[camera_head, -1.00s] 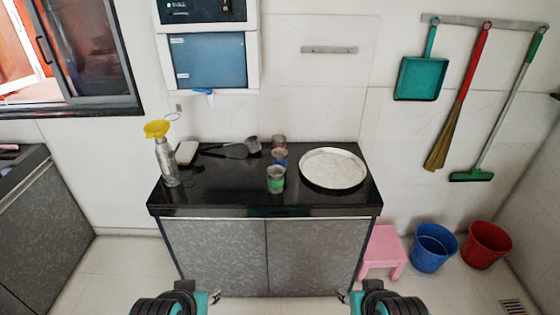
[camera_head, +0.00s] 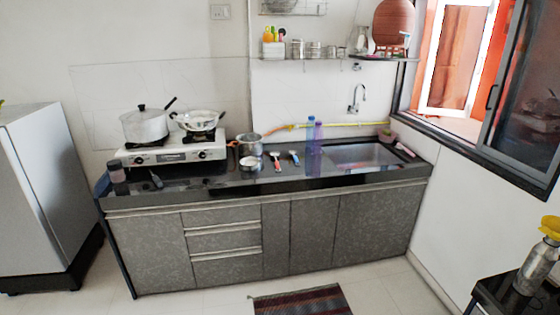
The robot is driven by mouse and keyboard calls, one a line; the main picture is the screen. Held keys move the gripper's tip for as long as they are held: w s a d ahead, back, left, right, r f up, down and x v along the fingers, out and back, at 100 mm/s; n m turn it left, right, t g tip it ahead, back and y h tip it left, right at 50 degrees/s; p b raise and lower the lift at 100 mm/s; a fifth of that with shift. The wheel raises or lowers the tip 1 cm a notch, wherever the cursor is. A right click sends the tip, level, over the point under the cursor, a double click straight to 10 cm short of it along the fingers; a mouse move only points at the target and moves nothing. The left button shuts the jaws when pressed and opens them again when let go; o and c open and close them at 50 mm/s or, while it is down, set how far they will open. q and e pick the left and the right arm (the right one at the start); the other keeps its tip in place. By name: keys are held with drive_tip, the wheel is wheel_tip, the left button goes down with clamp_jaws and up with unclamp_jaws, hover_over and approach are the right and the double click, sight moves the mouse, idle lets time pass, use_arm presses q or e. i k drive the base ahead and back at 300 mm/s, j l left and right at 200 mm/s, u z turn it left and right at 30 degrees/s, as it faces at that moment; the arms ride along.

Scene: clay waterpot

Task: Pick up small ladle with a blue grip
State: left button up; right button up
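A small utensil with a blue part (camera_head: 294,158) lies on the dark counter, left of the sink. It looks like the small ladle with a blue grip, but it is too small to make out its shape surely. A similar small utensil with a reddish part (camera_head: 276,161) lies just left of it. Neither gripper shows in the head view now.
The counter (camera_head: 340,181) also carries a stove (camera_head: 170,153) with two pots, a steel pot (camera_head: 249,145), a white-topped bowl (camera_head: 250,164), bottles (camera_head: 318,132) and a sink (camera_head: 350,156). A mat (camera_head: 302,302) lies on the floor.

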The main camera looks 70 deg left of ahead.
sight(292, 152)
drive_tip(key=u, duration=2.35)
drive_tip(key=i+l+z, duration=0.15)
drive_tip(key=i, duration=0.65)
drive_tip(key=i+z, duration=0.15)
drive_tip(key=i, duration=0.6)
drive_tip(key=i+z, duration=0.15)
drive_tip(key=i, duration=0.65)
drive_tip(key=i+j+z, duration=0.2)
drive_tip(key=i, duration=0.55)
drive_tip(key=l, duration=0.1)
